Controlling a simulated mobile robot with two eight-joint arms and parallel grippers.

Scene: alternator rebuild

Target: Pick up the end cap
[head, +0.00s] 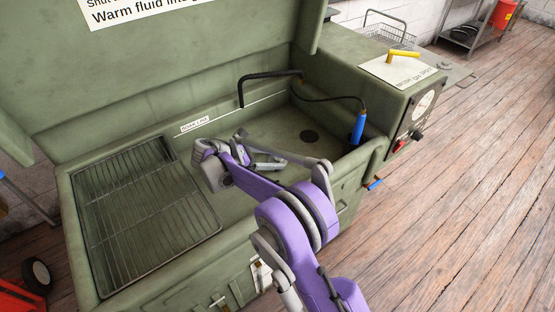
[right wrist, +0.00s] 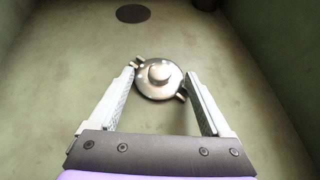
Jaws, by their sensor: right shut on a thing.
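The end cap (right wrist: 159,77) is a small, round, shiny metal piece with a raised hub and small side lugs. In the right wrist view it sits between the fingertips of my right gripper (right wrist: 161,83), which is shut on it, with the fingers at its lugs. The cap is over the bare basin floor; I cannot tell whether it touches the floor. In the head view my right arm reaches into the green wash basin (head: 285,131), and I cannot make out the cap there. My left gripper is not in view.
A wire rack (head: 140,205) fills the basin's left part. A dark drain (head: 309,136), a black spout (head: 268,74) and a blue-handled tool (head: 358,128) on a hose are at the back and right. The raised lid (head: 160,60) stands behind. The basin walls surround the gripper.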

